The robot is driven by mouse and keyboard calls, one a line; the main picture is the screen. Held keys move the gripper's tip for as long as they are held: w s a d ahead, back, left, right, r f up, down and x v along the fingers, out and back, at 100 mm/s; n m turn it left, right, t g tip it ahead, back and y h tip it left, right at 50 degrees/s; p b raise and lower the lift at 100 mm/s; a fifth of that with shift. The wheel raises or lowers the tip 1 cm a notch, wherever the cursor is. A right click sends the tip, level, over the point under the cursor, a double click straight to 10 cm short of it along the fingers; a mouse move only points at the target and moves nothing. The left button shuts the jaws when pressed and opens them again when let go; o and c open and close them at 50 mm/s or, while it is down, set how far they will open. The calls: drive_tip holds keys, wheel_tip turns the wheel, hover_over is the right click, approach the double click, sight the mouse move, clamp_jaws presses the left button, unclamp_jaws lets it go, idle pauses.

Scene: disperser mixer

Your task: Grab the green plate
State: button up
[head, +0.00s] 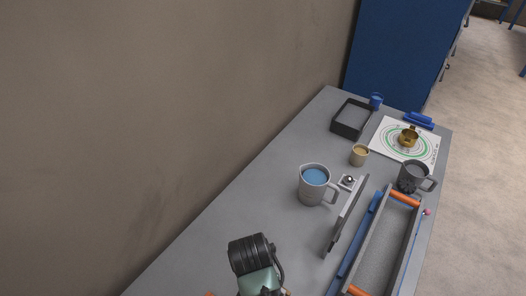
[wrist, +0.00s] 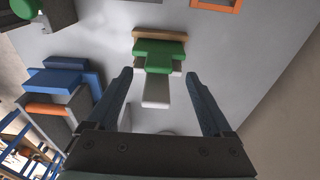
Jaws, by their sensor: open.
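In the wrist view, a green piece (wrist: 155,56) that looks like the green plate lies ahead of my gripper. It has a wide rear part and a narrower part toward me, with a tan strip (wrist: 160,36) behind it and pale grey pieces (wrist: 157,92) at its near side. My gripper (wrist: 158,76) is open, one dark finger on each side of the picture, with the green piece between and beyond the fingertips. I see no contact. In the head view I cannot make out the green plate; my arm covers the near end of the table.
In the wrist view, a blue part (wrist: 65,80) with an orange handle (wrist: 42,109) is at left, and an orange frame (wrist: 230,5) is at top right. In the head view, a grey jug (head: 313,187), an upright grey panel (head: 346,217) and an orange-handled tray (head: 385,242) stand on the table.

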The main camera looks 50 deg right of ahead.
drive_tip(key=shift+s+d+f+p, duration=0.15)
drive_tip(key=shift+f+p, duration=0.1)
drive_tip(key=shift+f, duration=0.85)
drive_tip(key=shift+w+d+f+p, duration=0.1)
drive_tip(key=shift+f+p, duration=0.1)
drive_tip(key=shift+f, duration=0.9)
clamp_jaws()
